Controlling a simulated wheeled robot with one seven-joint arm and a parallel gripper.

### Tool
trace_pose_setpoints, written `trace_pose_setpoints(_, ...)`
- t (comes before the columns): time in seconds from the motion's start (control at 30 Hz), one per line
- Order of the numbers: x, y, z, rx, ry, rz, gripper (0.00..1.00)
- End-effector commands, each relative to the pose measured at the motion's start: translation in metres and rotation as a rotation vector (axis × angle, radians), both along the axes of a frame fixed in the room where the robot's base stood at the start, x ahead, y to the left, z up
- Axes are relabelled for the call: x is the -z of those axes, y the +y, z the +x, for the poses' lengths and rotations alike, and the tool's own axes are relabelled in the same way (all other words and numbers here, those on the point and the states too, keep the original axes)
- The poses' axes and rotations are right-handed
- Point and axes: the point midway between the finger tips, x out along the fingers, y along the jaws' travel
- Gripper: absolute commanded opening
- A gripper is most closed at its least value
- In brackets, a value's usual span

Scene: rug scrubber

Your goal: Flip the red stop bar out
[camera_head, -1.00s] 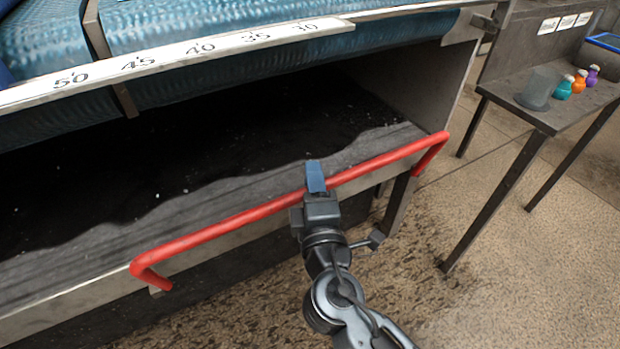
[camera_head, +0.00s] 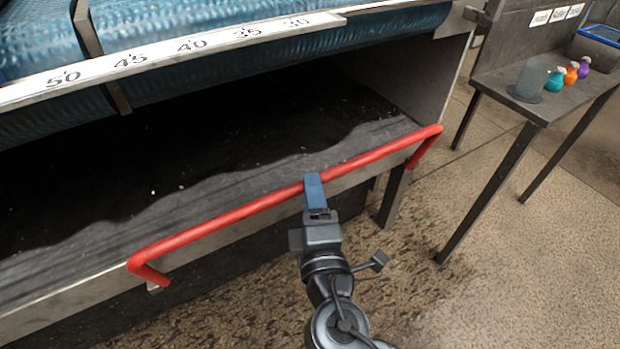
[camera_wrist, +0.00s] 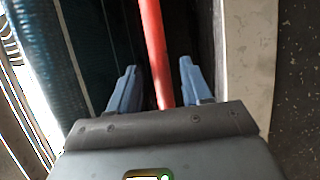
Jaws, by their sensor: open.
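The red stop bar (camera_head: 235,216) is a long bar with bent ends along the front edge of the machine's dark trough. In the wrist view the red bar (camera_wrist: 152,45) runs down between the two blue fingers. My gripper (camera_head: 314,190) is at the middle of the bar, its fingers open. Whether a finger touches the bar cannot be told.
A blue roller (camera_head: 250,60) and a numbered scale strip (camera_head: 165,57) hang above the trough (camera_head: 200,140). A dark side table (camera_head: 560,95) at the right holds a clear cup (camera_head: 529,80) and several small bottles. The floor (camera_head: 400,290) between is clear.

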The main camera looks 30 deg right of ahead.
Motion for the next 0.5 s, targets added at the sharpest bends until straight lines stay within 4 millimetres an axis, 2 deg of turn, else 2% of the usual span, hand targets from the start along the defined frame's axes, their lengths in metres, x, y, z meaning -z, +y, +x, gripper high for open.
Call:
trace_pose_setpoints(0.03,0.001,0.003,-0.008,-0.002,0.003,-0.001,0.48)
trace_pose_setpoints(0.2,0.002,0.010,-0.025,-0.001,0.000,-0.001,0.48)
trace_pose_setpoints(0.5,0.002,0.012,-0.030,0.000,0.000,0.000,0.48)
